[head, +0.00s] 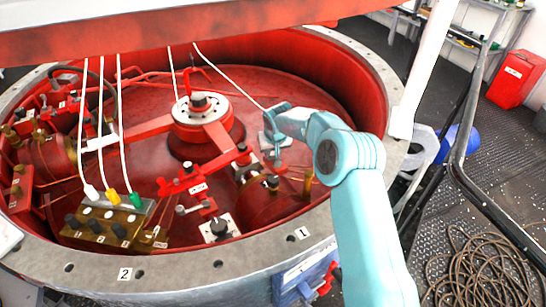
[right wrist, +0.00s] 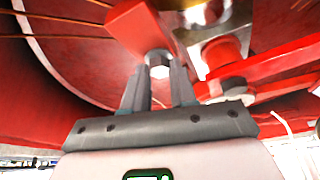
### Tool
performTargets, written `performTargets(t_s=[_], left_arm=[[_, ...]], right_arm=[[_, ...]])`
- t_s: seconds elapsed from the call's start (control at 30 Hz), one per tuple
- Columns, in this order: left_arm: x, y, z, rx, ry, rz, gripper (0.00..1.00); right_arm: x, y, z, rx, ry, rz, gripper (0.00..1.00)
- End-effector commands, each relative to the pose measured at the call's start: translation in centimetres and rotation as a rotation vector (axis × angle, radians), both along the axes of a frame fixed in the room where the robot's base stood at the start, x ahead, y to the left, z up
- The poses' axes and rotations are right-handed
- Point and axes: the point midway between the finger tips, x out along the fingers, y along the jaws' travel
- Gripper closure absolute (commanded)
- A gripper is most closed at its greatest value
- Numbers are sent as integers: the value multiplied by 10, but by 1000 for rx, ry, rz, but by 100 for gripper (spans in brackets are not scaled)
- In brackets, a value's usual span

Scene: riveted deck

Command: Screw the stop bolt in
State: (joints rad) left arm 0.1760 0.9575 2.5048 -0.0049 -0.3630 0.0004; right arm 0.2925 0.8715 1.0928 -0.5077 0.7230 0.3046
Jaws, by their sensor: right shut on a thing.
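My right arm reaches in from the lower right in the head view, and my right gripper (head: 277,158) points down inside the red round housing (head: 345,75). In the right wrist view its two grey fingers (right wrist: 160,85) are closed around a short silver bolt (right wrist: 158,63), which looks like the stop bolt. The bolt's far end meets a red block (right wrist: 140,27); I cannot tell how deep it sits. In the head view the bolt is too small or hidden to make out. My left gripper is not in view.
A red arm with a hub (head: 203,120) stands in the middle of the housing. A brass block with plugs (head: 108,222) and white cables is at the left. A red beam (head: 150,30) crosses above. Coiled cable (head: 480,270) lies on the deck at the right.

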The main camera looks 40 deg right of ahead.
Motion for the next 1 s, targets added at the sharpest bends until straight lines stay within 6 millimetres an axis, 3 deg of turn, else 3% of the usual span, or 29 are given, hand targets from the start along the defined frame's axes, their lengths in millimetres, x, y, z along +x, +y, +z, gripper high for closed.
performTargets(t_s=[0.03,0.2,0.5,0.77,1.0], left_arm=[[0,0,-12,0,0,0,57],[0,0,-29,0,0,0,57],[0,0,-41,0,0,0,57],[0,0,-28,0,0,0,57],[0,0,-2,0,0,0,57]], right_arm=[[1,1,-5,-1,-4,-40,100],[2,2,-4,-2,-6,-202,100],[4,4,0,1,-6,-490,100],[6,6,5,0,-6,-733,100],[8,6,7,1,-5,-926,100]])
